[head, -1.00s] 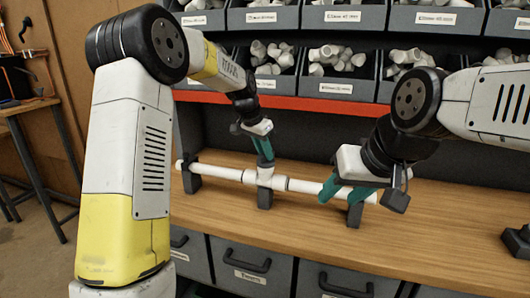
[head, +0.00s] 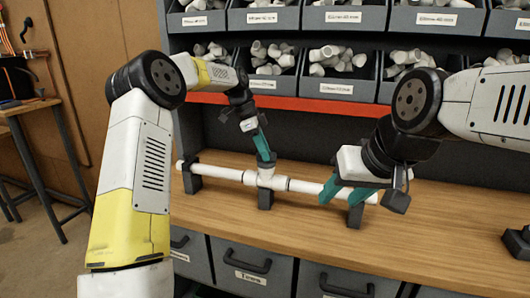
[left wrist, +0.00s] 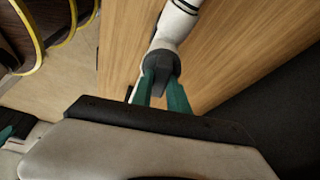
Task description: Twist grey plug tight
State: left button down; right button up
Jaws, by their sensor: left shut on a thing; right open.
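A white pipe (head: 222,172) lies level across dark supports on the bench, with a white tee fitting (head: 266,180) near its middle. My left gripper (head: 267,162) reaches down onto the tee's upper opening from above, tilted. In the left wrist view its teal fingers (left wrist: 163,90) are shut on the grey plug (left wrist: 161,64), which sits at the end of the white fitting (left wrist: 176,24). The fingers hide the plug in the head view. My right gripper (head: 346,190) is open at the pipe's right part, its teal fingers apart; whether they touch the pipe is unclear.
Dark bins of white fittings (head: 338,62) stand on shelves behind, above a red shelf edge (head: 300,103). Grey drawers (head: 250,262) are below. A dark support (head: 354,214) stands near my right gripper.

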pick_arm(q)
jog(key=shift+w+m+g, duration=0.1)
jog(key=shift+m+g, duration=0.3)
jog(key=shift+m, duration=0.7)
jog(key=c, duration=1.3)
grip_release()
jog(key=shift+r, duration=0.1)
jog(key=v, duration=0.6)
jog(key=shift+w+a+r, duration=0.1)
jog(key=shift+w+r, duration=0.1)
jog(key=shift+r, duration=0.2)
jog(key=shift+a+r, duration=0.15)
jog(key=shift+r, duration=0.25)
